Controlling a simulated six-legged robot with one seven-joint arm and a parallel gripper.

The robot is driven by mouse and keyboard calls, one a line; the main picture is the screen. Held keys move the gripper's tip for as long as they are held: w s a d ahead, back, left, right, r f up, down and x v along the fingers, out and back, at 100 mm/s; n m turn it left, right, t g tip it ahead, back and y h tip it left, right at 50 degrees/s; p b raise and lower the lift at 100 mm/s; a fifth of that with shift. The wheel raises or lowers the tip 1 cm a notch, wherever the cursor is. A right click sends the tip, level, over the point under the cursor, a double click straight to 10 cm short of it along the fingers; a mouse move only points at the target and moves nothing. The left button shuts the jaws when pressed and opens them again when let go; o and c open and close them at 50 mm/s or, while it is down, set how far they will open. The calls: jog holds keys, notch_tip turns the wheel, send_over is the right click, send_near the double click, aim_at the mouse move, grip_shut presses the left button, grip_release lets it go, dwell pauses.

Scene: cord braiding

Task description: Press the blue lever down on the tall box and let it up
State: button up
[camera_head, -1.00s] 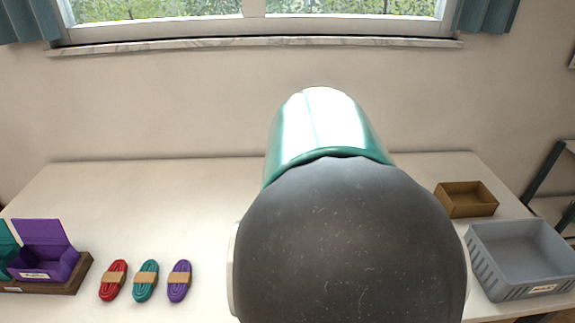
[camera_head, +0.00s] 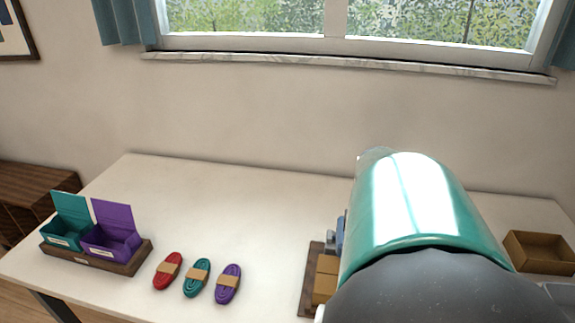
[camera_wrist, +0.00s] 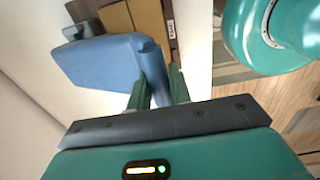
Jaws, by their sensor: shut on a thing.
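In the wrist view, my gripper (camera_wrist: 160,92) has its two green fingers shut on a narrow blue upright piece, the blue lever (camera_wrist: 153,68). A broad blue block (camera_wrist: 95,60) adjoins it on the left; I cannot tell where lever and block part. Tan box shapes (camera_wrist: 150,18) lie just beyond, and I cannot tell which is the tall box. In the head view, my teal and dark arm hides my gripper and most of this spot. A bit of blue (camera_head: 341,236) shows at the arm's left edge, above a brown base (camera_head: 312,282) with tan boxes on it.
Red (camera_head: 168,271), teal (camera_head: 197,278) and purple (camera_head: 228,284) cord bundles lie on the white table (camera_head: 235,205). Open teal (camera_head: 70,215) and purple (camera_head: 112,235) boxes stand in a wooden tray at left. A brown open box (camera_head: 540,250) stands at right. The back middle is clear.

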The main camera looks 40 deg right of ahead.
jog(key=shift+f, duration=0.1)
jog(key=shift+s+a+f, duration=0.3)
jog(key=shift+a+f, duration=0.05)
jog(key=shift+f, duration=0.25)
jog(key=shift+s+a+f, duration=0.35)
jog(key=shift+a+f, duration=0.05)
jog(key=shift+f, duration=0.15)
jog(key=shift+s+a+f, duration=0.3)
jog(key=shift+a+f, duration=0.05)
jog(key=shift+f, duration=0.25)
jog(key=shift+s+a+f, duration=0.25)
jog(key=shift+a+f, duration=0.05)
jog(key=shift+f, duration=0.35)
jog(key=shift+s+a+f, duration=0.25)
jog(key=shift+f, duration=0.45)
jog(key=shift+s+a+f, duration=0.25)
jog(key=shift+a+f, duration=0.05)
jog(key=shift+f, duration=0.35)
